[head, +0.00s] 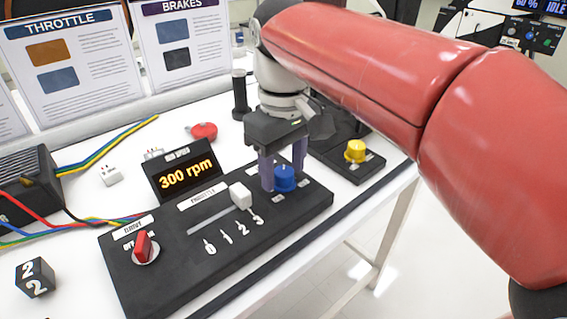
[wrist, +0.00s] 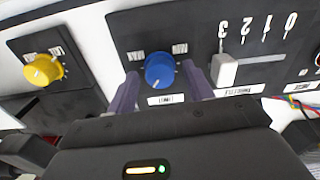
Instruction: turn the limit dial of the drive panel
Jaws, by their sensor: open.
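The drive panel (head: 235,262) is a black slab on the white table. Its blue limit dial (head: 284,178) is at the right end, and the wrist view shows the same blue dial (wrist: 159,69) with a pale pointer mark and a label below it. My gripper (head: 283,177) is above the panel, pointing down, with its purple fingers on either side of the blue dial. In the wrist view the fingers (wrist: 161,76) stand open left and right of the dial, with gaps seeming to show; contact cannot be told.
A white throttle slider (head: 240,196) stands near the number 3, close to my right finger in the wrist view. A red switch (head: 144,246) is at the panel's left end. A yellow dial (head: 355,150) sits on a separate panel. A display (head: 185,176) reads 300 rpm.

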